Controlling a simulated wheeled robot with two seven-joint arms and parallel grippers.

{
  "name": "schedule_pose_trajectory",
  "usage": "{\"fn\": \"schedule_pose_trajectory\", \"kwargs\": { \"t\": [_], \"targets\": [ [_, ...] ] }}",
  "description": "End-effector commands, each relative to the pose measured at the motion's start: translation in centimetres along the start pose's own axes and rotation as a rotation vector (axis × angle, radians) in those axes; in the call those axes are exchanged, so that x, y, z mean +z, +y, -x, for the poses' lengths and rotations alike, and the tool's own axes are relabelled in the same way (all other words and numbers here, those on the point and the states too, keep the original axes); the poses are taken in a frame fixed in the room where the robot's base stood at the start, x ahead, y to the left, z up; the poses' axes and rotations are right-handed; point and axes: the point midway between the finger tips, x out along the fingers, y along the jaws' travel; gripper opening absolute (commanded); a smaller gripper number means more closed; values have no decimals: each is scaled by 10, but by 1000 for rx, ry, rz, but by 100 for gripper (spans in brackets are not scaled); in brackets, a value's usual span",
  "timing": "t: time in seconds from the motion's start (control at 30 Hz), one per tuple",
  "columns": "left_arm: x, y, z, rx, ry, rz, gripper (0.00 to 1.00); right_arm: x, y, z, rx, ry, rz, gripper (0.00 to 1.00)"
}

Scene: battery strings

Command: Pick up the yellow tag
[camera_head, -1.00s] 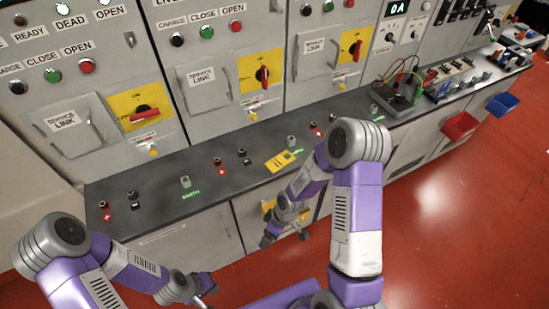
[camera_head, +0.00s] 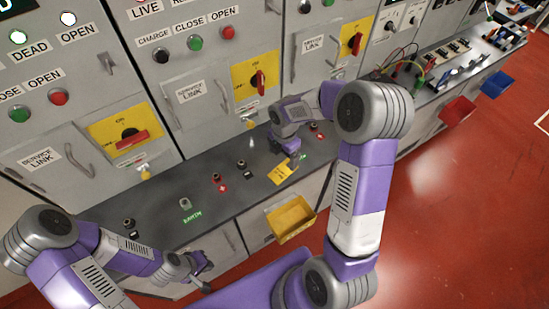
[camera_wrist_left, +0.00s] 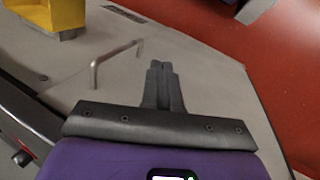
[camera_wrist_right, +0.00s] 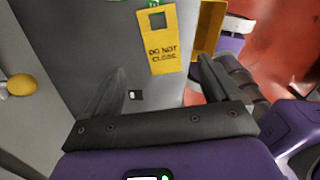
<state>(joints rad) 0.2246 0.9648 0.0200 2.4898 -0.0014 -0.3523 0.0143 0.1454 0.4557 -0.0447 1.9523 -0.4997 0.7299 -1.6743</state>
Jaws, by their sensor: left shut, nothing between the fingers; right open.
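The yellow tag (camera_head: 284,172) lies on the dark counter near its front edge. In the right wrist view the tag (camera_wrist_right: 158,50) shows a square hole at one end and the words "DO NOT CLOSE". My right gripper (camera_head: 292,157) is over the counter, just behind the tag in the head view. In the right wrist view my right gripper (camera_wrist_right: 160,85) has its fingers spread, with nothing held; the tag appears beyond the fingertips. My left gripper (camera_head: 203,284) is low in front of the cabinets, away from the tag. In the left wrist view its fingers (camera_wrist_left: 162,75) are together and empty.
A yellow bin (camera_head: 290,222) hangs on the counter front below the tag. Panels with yellow switch plates (camera_head: 125,134) rise behind. Red (camera_head: 457,110) and blue bins (camera_head: 497,83) are at right.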

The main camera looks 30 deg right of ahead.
Motion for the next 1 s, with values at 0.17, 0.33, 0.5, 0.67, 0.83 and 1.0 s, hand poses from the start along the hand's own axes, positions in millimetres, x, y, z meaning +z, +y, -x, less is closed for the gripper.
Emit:
{"fn": "schedule_pose_trajectory", "kwargs": {
  "t": [0.17, 0.33, 0.5, 0.67, 0.83, 1.0],
  "targets": [
    [1, -1, -2, 0, -2, 0, 0, -1, -1, -19, -4, 2, -1, 89],
    [0, -2, -4, 0, -2, 1, 0, -2, -2, -39, -5, 3, -2, 89],
    [0, -3, -6, 0, -1, 1, 0, -2, -2, -65, -5, 2, -1, 89],
    [0, -3, -7, 0, -1, 0, 0, -2, -1, -76, -1, 2, -1, 89],
    [0, -3, -7, 0, -1, 0, 0, -2, -1, -75, 0, 1, -2, 89],
    [0, -3, -7, 0, -1, 0, 0, -2, -1, -76, -1, 1, -2, 89]
  ]
}}
